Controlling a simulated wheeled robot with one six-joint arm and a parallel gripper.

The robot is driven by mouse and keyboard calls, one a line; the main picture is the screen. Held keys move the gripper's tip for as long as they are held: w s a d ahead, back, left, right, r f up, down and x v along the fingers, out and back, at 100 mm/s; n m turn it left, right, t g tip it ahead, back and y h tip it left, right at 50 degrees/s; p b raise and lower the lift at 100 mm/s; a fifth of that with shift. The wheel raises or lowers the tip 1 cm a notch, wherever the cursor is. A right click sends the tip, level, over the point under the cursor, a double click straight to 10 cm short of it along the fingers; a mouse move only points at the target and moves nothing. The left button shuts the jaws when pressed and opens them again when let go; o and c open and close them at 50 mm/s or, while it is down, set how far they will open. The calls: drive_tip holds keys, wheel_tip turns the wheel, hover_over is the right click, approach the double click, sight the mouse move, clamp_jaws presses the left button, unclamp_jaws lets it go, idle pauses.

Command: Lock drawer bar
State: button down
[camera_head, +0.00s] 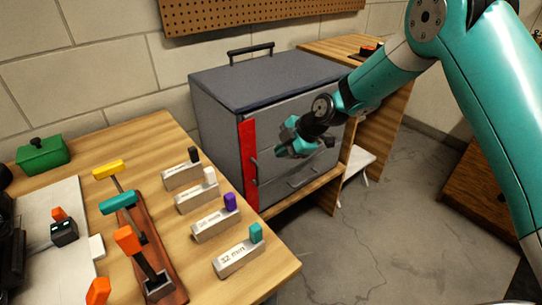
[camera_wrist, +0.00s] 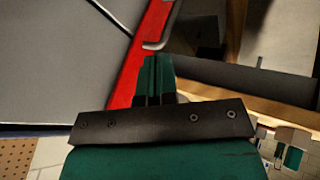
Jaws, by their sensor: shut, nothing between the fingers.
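The grey drawer cabinet (camera_head: 265,82) stands against the wall, with a dark handle on its lid. A red upright bar (camera_head: 249,165) runs down the left edge of its front. In the wrist view the red bar (camera_wrist: 153,22) crosses diagonally, beside a bent metal handle (camera_wrist: 165,35). My gripper (camera_head: 281,152) is in front of the drawers, just right of the bar in the head view. Its closed fingertips (camera_wrist: 154,62) overlap the red bar in the wrist view and hold nothing. I cannot tell whether they touch the bar. My gripper hides part of the upper drawer fronts.
A wooden bench (camera_head: 150,135) at the left carries several labelled blocks, a brown rack (camera_head: 165,265) of coloured-handled tools and a green box (camera_head: 42,155). A lower drawer handle (camera_head: 302,181) sticks out under my gripper.

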drive_tip(key=v, duration=0.5)
drive_tip(key=shift+s+a+r, duration=0.15)
drive_tip(key=shift+r, duration=0.3)
drive_tip(key=s+r+m+g+h, duration=0.15)
drive_tip(key=s+r+m, duration=0.45)
drive_tip(key=s+r, duration=0.65)
drive_tip(key=s+d+r+m+g+h, duration=0.2)
drive_tip(key=s+m, duration=0.6)
drive_tip(key=s, duration=1.3)
drive_tip(key=a+p+v, duration=0.2)
drive_tip(key=p+v, duration=1.2)
drive_tip(key=shift+s+a+r+m+y+p, duration=0.25)
drive_tip(key=shift+s+r+m+y+p, duration=0.25)
drive_tip(key=shift+r, duration=0.25)
